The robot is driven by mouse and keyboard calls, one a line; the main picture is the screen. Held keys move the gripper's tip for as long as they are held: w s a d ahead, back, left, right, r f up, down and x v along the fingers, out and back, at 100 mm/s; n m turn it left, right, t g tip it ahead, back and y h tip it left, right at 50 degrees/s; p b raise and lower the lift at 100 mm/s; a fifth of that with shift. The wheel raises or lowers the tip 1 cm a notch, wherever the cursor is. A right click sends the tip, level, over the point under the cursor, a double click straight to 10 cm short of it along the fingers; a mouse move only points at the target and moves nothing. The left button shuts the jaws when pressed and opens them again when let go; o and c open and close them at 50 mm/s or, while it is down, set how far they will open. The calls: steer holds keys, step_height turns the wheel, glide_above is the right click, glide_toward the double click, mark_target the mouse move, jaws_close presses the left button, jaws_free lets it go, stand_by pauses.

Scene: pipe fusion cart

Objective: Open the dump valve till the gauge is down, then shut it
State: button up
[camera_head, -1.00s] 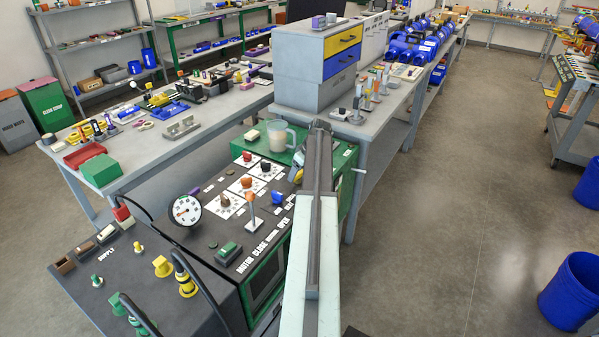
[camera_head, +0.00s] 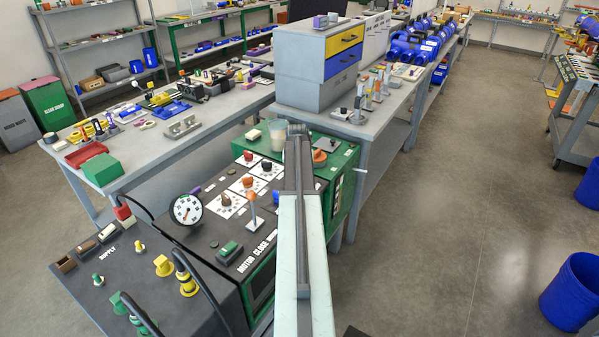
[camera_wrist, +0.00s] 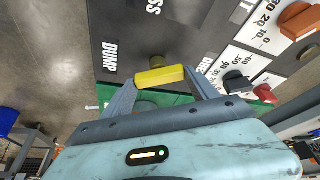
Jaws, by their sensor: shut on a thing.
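In the wrist view, the dump valve has a yellow bar handle (camera_wrist: 160,76) on a brass stem (camera_wrist: 157,61), beside the word DUMP on a dark panel (camera_wrist: 130,30). My gripper (camera_wrist: 161,78) is shut on this handle, one finger at each end. The bar lies nearly level in that view, tilted slightly up to the right. In the head view, my arm hides the valve and the gripper's fingertips. The pressure gauge (camera_head: 186,209) is a round white dial standing at the cart's left; its needle is too small to read surely.
An orange lever (camera_head: 251,199) and several knobs stand on the dark panel left of my arm. An orange knob (camera_head: 319,156) sits on the green top to the right. A clear jug (camera_head: 273,136) stands behind. The floor at right is open, with blue bins (camera_head: 570,292).

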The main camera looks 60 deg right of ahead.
steer(key=m+g, duration=0.1)
steer(key=m, duration=0.3)
steer(key=shift+w+m+g, duration=0.15)
steer(key=shift+m+g, duration=0.25)
steer(key=shift+a, duration=0.1)
stand_by(0.3)
steer(key=o, duration=1.4)
steer(key=shift+c, duration=0.2)
steer(key=shift+h, duration=0.3)
steer(key=p+v, duration=0.7)
steer(key=shift+r, duration=0.4)
